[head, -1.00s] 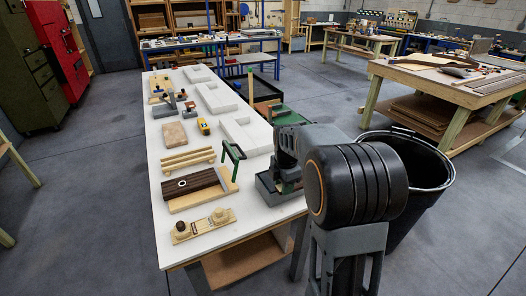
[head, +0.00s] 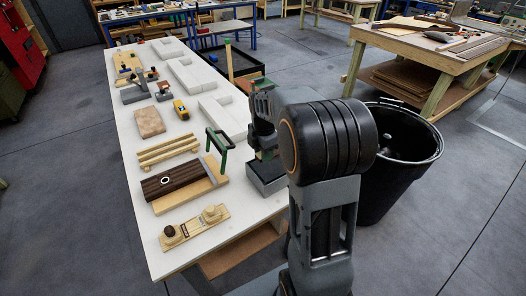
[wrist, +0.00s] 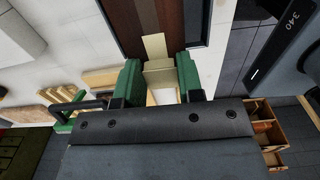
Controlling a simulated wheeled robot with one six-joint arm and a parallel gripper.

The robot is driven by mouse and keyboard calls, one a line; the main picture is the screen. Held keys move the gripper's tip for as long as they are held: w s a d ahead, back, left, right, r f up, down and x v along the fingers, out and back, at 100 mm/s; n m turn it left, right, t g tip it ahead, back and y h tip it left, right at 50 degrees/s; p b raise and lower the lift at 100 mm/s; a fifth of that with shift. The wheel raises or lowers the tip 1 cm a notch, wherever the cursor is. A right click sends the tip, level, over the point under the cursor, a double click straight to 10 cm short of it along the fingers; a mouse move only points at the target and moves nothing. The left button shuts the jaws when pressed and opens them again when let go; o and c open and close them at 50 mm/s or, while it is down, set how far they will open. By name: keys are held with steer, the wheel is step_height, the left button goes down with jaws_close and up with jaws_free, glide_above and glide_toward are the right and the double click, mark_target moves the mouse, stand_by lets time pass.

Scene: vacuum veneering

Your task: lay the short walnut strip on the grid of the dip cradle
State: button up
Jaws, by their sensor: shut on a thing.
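My gripper (wrist: 160,82) has green fingers and is shut on a short pale tan strip (wrist: 155,46) in the wrist view. The strip looks light, not walnut brown. Beyond its tip is a grey-rimmed tray with dark and reddish-brown strips (wrist: 172,22) side by side. In the head view my gripper (head: 264,142) is mostly hidden by my arm, above a grey tray (head: 268,183) at the table's right edge. A green handle frame (head: 219,150) stands on the table to the left. I cannot tell which thing is the dip cradle, and I see no clear grid.
A black bin (head: 400,165) stands right of my arm.

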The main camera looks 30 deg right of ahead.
mark_target(264, 170)
steer(key=shift+f+b, duration=1.95)
steer(key=shift+f, duration=0.85)
steer(key=shift+f, duration=0.15)
steer(key=o, duration=1.1)
step_height(264, 170, up, 14)
steer(key=shift+f+p, duration=0.1)
steer(key=shift+p, duration=0.3)
